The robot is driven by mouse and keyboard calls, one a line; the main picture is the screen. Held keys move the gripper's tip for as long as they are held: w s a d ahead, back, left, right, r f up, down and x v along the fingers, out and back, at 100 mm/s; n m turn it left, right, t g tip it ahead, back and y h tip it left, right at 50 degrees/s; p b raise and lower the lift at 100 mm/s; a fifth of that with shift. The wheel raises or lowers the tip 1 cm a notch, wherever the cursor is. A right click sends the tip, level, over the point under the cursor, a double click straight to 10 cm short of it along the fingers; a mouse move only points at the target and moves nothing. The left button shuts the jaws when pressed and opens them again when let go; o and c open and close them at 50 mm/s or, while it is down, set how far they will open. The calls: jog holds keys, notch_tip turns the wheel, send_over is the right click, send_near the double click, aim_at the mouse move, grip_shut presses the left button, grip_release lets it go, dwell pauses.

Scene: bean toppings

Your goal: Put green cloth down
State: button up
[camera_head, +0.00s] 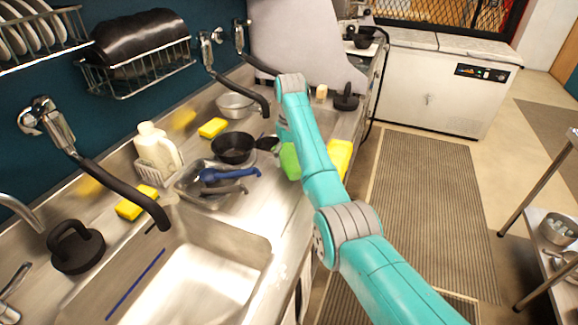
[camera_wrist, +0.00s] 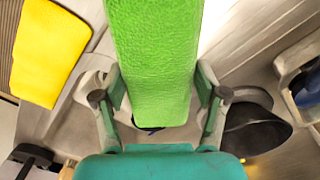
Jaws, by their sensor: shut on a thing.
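A green cloth (camera_wrist: 152,65) fills the middle of the wrist view, running from the top edge down between the fingers of my gripper (camera_wrist: 158,100). My gripper is shut on the green cloth. In the head view part of the green cloth (camera_head: 290,161) shows left of my teal arm, over the front part of the steel counter (camera_head: 290,205). My arm hides the gripper there. I cannot tell whether the cloth touches the counter.
A yellow cloth (camera_head: 339,157) lies at the counter's front edge, just right of my arm. A black pan (camera_head: 233,147), a tray with a blue-handled tool (camera_head: 222,175) and a yellow sponge (camera_head: 212,128) are to the left. The sink (camera_head: 190,265) is nearer.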

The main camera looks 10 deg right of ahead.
aim_at(290, 156)
jog(key=shift+f, duration=1.8)
jog(key=shift+f, duration=0.15)
jog(key=o, duration=1)
notch_tip(290, 156, up, 11)
jog(key=shift+f, duration=0.1)
jog(key=shift+r, duration=0.75)
jog(key=shift+d, duration=0.1)
